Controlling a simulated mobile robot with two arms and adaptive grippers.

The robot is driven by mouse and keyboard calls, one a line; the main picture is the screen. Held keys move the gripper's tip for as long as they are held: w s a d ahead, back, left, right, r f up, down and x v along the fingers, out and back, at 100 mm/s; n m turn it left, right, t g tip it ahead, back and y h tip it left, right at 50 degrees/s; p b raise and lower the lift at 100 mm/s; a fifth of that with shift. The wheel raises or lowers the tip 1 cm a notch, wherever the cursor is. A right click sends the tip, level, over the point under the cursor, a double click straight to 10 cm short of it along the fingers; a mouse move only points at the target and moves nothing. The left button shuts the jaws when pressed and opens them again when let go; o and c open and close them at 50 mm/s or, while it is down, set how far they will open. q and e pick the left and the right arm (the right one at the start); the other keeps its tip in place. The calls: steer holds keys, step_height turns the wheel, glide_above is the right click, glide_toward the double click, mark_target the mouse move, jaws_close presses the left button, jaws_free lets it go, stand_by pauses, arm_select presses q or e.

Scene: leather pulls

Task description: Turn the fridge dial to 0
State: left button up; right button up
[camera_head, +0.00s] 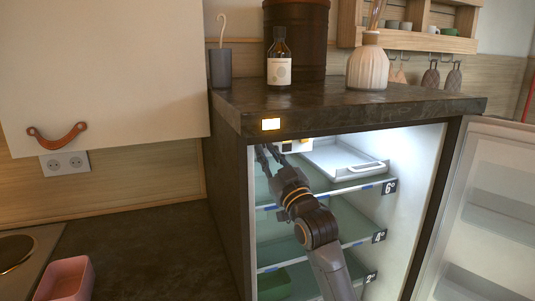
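The fridge (228,190) stands open under a dark countertop. A white housing (294,146) sits at the top of its interior, mostly cut off by the top edge; the dial itself cannot be made out. My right gripper (267,150) reaches up into the fridge, with its fingertips just left of this housing. Its two fingers look apart, with nothing visible between them. Whether a finger touches the dial is hidden. My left gripper is not in view.
The fridge door (490,205) is swung open at right. Shelves (345,187) carry 6°, 4° and 2° labels; a white tray (345,160) is on the top one. A small lit display (270,124) is on the front edge. A bottle (279,70) and vase (368,68) stand above.

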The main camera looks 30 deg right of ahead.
jaws_close()
steer(key=shift+a+r+m+h+p, duration=0.15)
steer(key=shift+m+h+p, duration=0.45)
steer(key=shift+m, duration=0.3)
steer(key=shift+m+h+p, duration=0.7)
steer(key=shift+m, duration=0.8)
steer(key=o, duration=0.6)
jaws_free()
steer(key=v, duration=1.2)
